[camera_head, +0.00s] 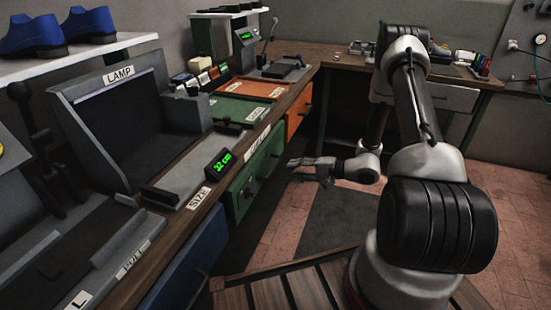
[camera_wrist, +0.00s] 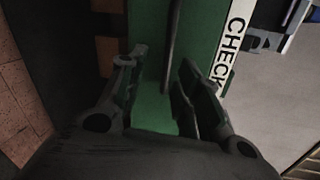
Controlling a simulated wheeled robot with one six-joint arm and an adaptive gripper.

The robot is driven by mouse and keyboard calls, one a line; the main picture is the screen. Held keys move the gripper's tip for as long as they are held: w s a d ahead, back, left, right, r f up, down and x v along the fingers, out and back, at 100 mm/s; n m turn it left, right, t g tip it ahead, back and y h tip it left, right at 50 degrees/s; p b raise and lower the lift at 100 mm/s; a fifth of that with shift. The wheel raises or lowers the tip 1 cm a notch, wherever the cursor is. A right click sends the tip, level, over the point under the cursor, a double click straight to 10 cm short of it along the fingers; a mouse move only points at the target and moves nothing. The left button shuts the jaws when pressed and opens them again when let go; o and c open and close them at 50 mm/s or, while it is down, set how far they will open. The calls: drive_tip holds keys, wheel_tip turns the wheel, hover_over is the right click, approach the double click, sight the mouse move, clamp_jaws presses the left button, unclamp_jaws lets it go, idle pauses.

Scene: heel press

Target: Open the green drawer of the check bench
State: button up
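The green drawer (camera_head: 240,199) of the check bench is in the left middle of the head view, and its front looks flush with the bench. A white CHECK label (camera_wrist: 232,45) runs along its edge in the wrist view. The drawer's dark bar handle (camera_wrist: 171,40) shows against the green front (camera_wrist: 148,40). My gripper (camera_head: 291,162) is to the right of the drawer, pointing at it. In the wrist view my gripper (camera_wrist: 163,72) has its fingers apart, with the bar in line between them. I cannot tell whether the fingers reach around it.
An orange drawer (camera_head: 298,112) is farther along the bench, and a blue drawer (camera_head: 175,279) is nearer. The wooden bench edge (camera_head: 215,196) runs above the drawers. The floor (camera_head: 335,220) in front of the green drawer is clear.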

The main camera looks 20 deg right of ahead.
sight(276, 164)
drive_tip(key=shift+n+t, duration=0.4)
drive_tip(key=shift+n, duration=0.5)
drive_tip(key=x, duration=0.5)
drive_tip(key=w+r+x, duration=0.1)
drive_tip(key=x, duration=0.2)
drive_tip(key=shift+d, duration=0.15)
clamp_jaws()
